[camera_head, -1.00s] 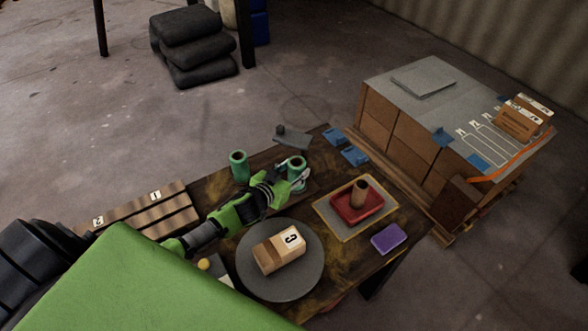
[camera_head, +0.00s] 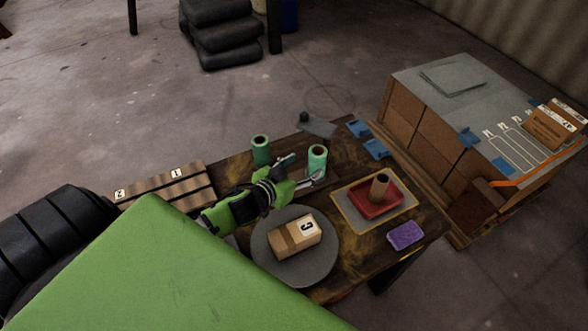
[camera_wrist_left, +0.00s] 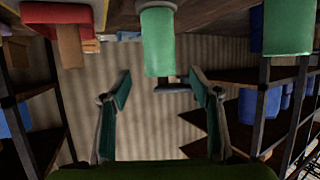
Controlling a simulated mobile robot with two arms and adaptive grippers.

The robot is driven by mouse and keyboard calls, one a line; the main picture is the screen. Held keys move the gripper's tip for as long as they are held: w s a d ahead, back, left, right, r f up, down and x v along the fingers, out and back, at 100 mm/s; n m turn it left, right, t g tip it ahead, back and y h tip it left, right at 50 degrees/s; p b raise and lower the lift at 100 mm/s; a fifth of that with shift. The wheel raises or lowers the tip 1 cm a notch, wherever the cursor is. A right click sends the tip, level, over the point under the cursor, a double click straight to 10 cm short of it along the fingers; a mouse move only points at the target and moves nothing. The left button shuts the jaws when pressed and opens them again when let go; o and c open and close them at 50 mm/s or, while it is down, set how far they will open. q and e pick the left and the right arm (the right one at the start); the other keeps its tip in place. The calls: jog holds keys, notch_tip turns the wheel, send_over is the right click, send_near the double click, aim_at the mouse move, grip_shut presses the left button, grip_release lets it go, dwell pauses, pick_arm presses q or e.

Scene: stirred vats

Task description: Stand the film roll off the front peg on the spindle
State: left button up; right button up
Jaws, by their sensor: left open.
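A green film roll (camera_head: 317,159) stands upright near the back edge of the dark table. A second green roll (camera_head: 261,150) stands to its left. My left gripper (camera_head: 299,172) is open and empty, just short of the first roll, its fingers spread toward it. In the left wrist view, which looks upside down, that roll (camera_wrist_left: 157,42) hangs ahead between the open fingers (camera_wrist_left: 161,88), and the other roll (camera_wrist_left: 288,27) is at the right. The pegs are hidden. I cannot tell which part is the spindle. My right gripper is not in view.
A round grey plate (camera_head: 266,262) bears a cardboard box (camera_head: 292,238). A red tray (camera_head: 365,210) holding a brown tube (camera_head: 380,187) sits on a yellow-edged mat (camera_head: 344,212). A purple block (camera_head: 405,235) lies at right. A grey piece (camera_head: 318,127) with a dark knob lies behind the rolls.

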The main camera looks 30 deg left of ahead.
pick_arm(q)
jog(key=shift+v, duration=2.4)
jog(key=shift+d+f, duration=0.1)
